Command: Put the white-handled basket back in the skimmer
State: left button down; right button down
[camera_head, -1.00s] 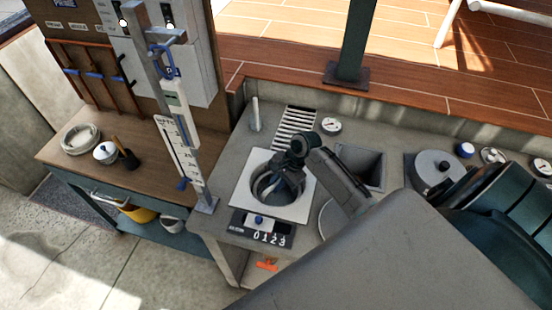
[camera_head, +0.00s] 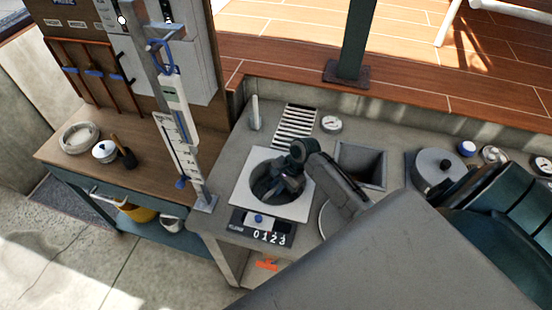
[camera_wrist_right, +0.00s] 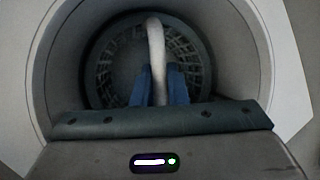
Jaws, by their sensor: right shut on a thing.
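The skimmer is a round well set in a white square plate (camera_head: 241,193) on the grey counter. My right gripper (camera_head: 280,190) reaches down into this well. In the right wrist view, its blue-tipped fingers (camera_wrist_right: 158,86) are shut on the upright white handle (camera_wrist_right: 156,48) of the basket. The dark round basket (camera_wrist_right: 108,68) with a slotted floor is below the fingers, inside the well's round wall (camera_wrist_right: 48,70). Its lower part is hidden by the gripper, and I cannot tell if it touches the bottom. My left gripper is not in view.
A square grey bin opening (camera_head: 361,163), a slotted grate (camera_head: 295,126) and a gauge (camera_head: 331,123) are near the well. A digit counter (camera_head: 262,226) sits in front. A post with a scale (camera_head: 181,140) stands to the left, beside a wooden bench (camera_head: 75,160).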

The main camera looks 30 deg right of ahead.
jog(key=shift+f, duration=0.3)
dwell(0.7)
jog(key=c, duration=1.2)
grip_release()
jog(key=shift+r+p, duration=0.1)
jog(key=shift+p, duration=0.25)
jog(key=shift+r+p, duration=1.3)
jog(key=shift+p, duration=0.25)
jog(key=shift+r, duration=1.1)
jog(key=shift+r, duration=0.15)
